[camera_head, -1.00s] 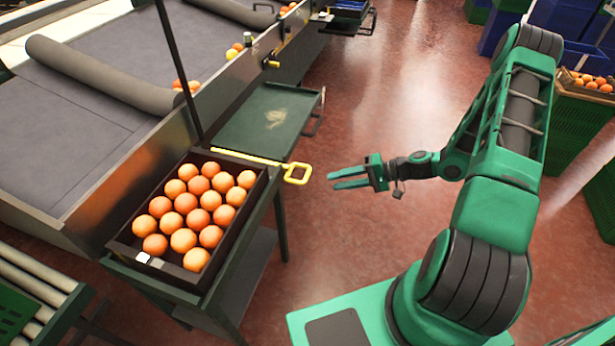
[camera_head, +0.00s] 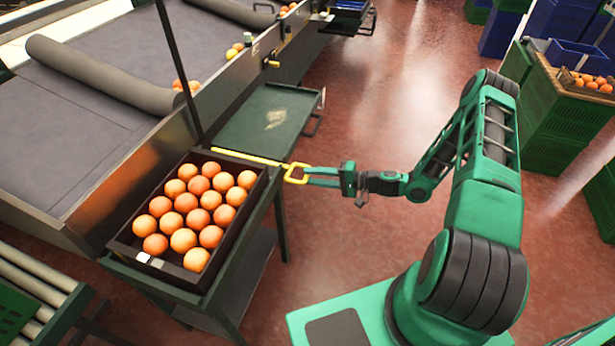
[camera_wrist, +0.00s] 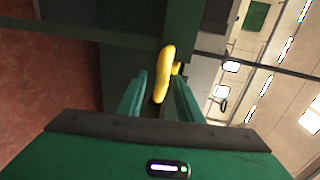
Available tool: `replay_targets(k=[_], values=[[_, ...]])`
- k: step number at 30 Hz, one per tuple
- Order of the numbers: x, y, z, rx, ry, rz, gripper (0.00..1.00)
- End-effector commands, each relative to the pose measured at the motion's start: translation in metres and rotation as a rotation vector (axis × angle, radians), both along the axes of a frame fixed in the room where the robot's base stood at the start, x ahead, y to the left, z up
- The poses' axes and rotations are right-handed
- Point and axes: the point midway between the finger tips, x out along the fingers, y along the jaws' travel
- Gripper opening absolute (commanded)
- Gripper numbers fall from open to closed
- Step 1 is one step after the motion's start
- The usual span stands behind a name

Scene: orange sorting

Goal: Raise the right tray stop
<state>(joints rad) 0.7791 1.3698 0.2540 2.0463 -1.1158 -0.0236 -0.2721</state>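The right tray stop is a yellow bar (camera_head: 245,157) lying flat along the far edge of the dark tray, with a yellow loop handle (camera_head: 297,173) sticking out to the right. My gripper (camera_head: 308,176) is at the handle's right side, with its green fingers reaching the loop. In the wrist view the yellow handle (camera_wrist: 166,62) stands between the two fingers (camera_wrist: 160,95), which are apart with a gap on both sides of it. The gripper looks open, and I see no firm contact.
The dark tray (camera_head: 123,238) full of oranges sits on a green stand, left of the handle. An empty green shelf (camera_head: 262,122) lies behind the bar. A grey conveyor (camera_head: 85,130) runs along the left. The red floor around my arm is clear.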

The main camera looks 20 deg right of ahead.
Motion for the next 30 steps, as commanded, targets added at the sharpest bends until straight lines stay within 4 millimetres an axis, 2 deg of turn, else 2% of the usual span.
replay_targets(k=[6,17,21,30], values=[[0.012,0.018,-0.004,0.0,0.0,0.001,0.33],[0.015,0.021,-0.005,0.0,0.0,0.0,0.33],[0.015,0.02,-0.005,-0.001,0.001,0.0,0.01],[0.015,0.025,-0.001,-0.001,0.002,0.007,0.0]])
